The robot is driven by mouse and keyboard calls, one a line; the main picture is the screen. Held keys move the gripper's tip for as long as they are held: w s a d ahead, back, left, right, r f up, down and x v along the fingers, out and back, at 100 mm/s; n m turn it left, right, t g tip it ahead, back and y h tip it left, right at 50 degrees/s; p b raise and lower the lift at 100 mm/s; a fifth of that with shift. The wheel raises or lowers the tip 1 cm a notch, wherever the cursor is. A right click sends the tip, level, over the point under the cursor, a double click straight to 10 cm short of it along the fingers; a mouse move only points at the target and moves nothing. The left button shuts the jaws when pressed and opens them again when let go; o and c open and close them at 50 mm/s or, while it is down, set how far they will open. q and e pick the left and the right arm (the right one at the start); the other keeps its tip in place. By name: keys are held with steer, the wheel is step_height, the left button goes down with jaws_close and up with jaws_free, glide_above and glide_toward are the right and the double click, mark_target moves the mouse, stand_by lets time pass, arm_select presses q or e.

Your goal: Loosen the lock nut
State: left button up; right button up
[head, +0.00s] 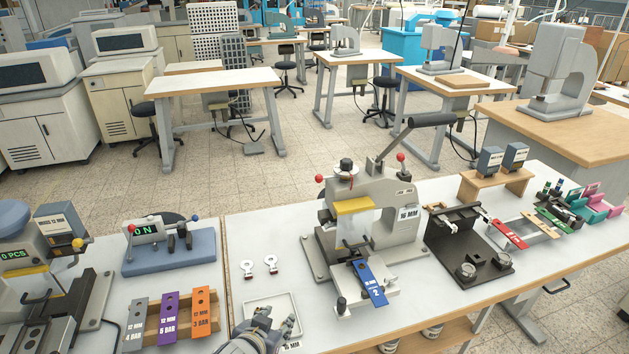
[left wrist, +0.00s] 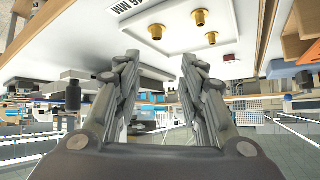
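The grey press (head: 385,215) marked 16 MM stands in the middle of the table. On its top is a black knob (head: 346,164) above a pale round collar (head: 346,172) with a small red part beside it. The lock nut cannot be singled out for sure at this size. My left gripper (head: 274,318) is low at the front, over the white tray (head: 293,299), well apart from the press. In the left wrist view its fingers (left wrist: 160,85) are spread with nothing between them. That view shows brass pieces (left wrist: 199,18) in the tray. My right gripper is not in view.
Two small metal ring tags (head: 259,267) lie behind the tray. A wooden rack (head: 205,318) with coloured bars stands to the left, and a blue-based device (head: 170,250) is behind it. A black fixture (head: 468,245) stands right of the press. The press's long lever (head: 395,145) rises above it.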

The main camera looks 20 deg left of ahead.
arm_select(q)
steer(key=w+a+r+t, duration=0.1)
steer(key=w+r+t, duration=0.2)
steer(key=w+r, duration=0.45)
steer(key=m+t+h+p, duration=0.1)
steer(key=m+t+h, duration=0.1)
steer(key=t+h, duration=0.2)
glide_toward(317, 180)
steer(key=w+p, duration=0.1)
steer(key=w, duration=0.2)
steer(key=w+d+p, duration=0.1)
steer(key=w, duration=0.3)
steer(key=shift+d+f, duration=0.15)
steer(key=shift+w+d, duration=0.15)
steer(key=shift+w, duration=0.65)
jaws_close()
